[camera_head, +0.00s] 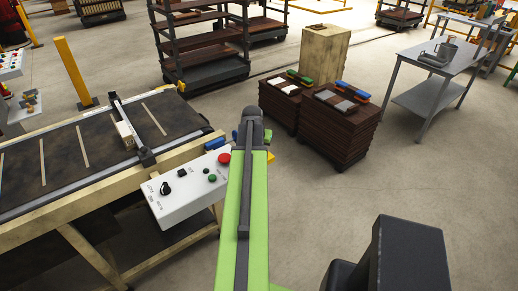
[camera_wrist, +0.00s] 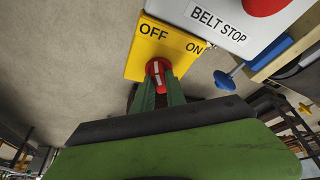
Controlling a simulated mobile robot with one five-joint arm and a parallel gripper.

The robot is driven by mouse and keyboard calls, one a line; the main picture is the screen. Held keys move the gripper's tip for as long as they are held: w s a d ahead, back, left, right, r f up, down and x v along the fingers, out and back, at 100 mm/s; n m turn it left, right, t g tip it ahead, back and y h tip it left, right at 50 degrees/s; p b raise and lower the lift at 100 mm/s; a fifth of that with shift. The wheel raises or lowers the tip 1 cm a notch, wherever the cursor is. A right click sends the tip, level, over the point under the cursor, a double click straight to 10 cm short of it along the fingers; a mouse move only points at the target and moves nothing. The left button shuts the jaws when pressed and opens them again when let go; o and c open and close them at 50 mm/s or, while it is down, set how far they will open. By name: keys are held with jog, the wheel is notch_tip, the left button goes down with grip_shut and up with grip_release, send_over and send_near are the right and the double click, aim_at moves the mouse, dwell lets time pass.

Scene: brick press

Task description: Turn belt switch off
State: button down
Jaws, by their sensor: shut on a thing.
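The belt switch is a red rotary knob (camera_wrist: 157,70) with a white line, on a yellow plate (camera_wrist: 143,55) marked OFF and ON. The white line points up the plate, nearer the OFF word than the ON word. My gripper (camera_wrist: 160,86) has its green fingers on either side of the knob and is shut on it. In the head view my arm hides the knob; only a small yellow edge of the plate (camera_head: 270,156) shows beside the arm.
A white control box (camera_head: 180,200) with a red belt stop button (camera_head: 224,159) is left of my arm. A blue-handled part (camera_wrist: 224,79) sits right of the plate. The conveyor belt (camera_head: 85,150) is at left; brick stacks (camera_head: 340,130) stand beyond at right.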

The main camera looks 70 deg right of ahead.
jog(key=shift+d+r+n+t, duration=0.15)
jog(key=shift+n+t, duration=0.25)
jog(key=shift+n, duration=0.4)
jog(key=shift+w, duration=0.1)
jog(key=c, duration=1.4)
grip_release()
jog(key=shift+o, duration=0.2)
jog(key=p+v, duration=1.6)
jog(key=v, duration=0.1)
